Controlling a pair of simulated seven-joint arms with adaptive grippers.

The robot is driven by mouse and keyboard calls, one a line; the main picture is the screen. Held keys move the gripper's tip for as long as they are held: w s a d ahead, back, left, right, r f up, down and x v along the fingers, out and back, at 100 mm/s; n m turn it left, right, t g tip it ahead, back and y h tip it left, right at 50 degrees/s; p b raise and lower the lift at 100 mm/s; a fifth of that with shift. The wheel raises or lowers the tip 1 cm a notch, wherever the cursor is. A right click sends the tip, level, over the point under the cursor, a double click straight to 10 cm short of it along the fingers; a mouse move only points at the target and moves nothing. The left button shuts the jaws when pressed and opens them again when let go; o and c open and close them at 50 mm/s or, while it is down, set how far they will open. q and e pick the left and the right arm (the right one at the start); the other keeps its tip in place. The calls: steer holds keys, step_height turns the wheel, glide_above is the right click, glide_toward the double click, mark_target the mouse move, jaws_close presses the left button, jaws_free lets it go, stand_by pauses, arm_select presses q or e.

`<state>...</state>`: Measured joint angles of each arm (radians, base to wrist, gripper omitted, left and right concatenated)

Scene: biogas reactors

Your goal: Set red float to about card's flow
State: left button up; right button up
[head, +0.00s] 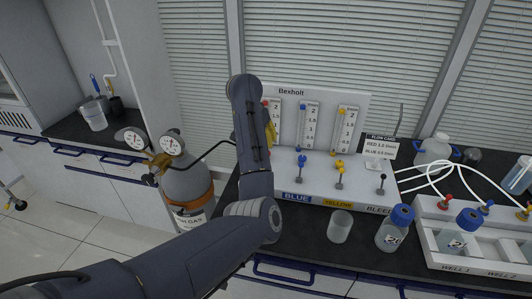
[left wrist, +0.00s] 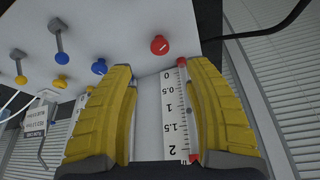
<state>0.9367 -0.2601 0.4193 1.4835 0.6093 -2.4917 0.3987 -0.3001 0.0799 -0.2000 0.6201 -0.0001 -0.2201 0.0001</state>
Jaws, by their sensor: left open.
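My left gripper (head: 270,132) is in front of the left end of the white Bexholt panel (head: 345,97), and its arm hides much of the red flow column. In the left wrist view, which is upside down, the open yellow fingers (left wrist: 161,67) flank the red knob (left wrist: 159,45), which lies just beyond the fingertips. The red column's scale (left wrist: 175,115) runs between the fingers from 0 to 2. Small red pieces show at its 0 end (left wrist: 181,62) and its 2 end; I cannot tell which is the float. The flow card (head: 381,146) appears to list red and blue flows.
Blue (head: 303,158) and yellow (head: 339,166) knobs stand right of the gripper. A gas cylinder (head: 187,180) with gauges stands left. A clear beaker (head: 340,226), a blue-capped bottle (head: 394,230) and a white well tray (head: 430,238) occupy the front and right of the bench.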

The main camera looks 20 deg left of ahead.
arm_select(q)
steer(key=x, duration=0.9)
steer(key=shift+w+f, duration=0.2)
steer(key=shift+f, duration=0.15)
jaws_close()
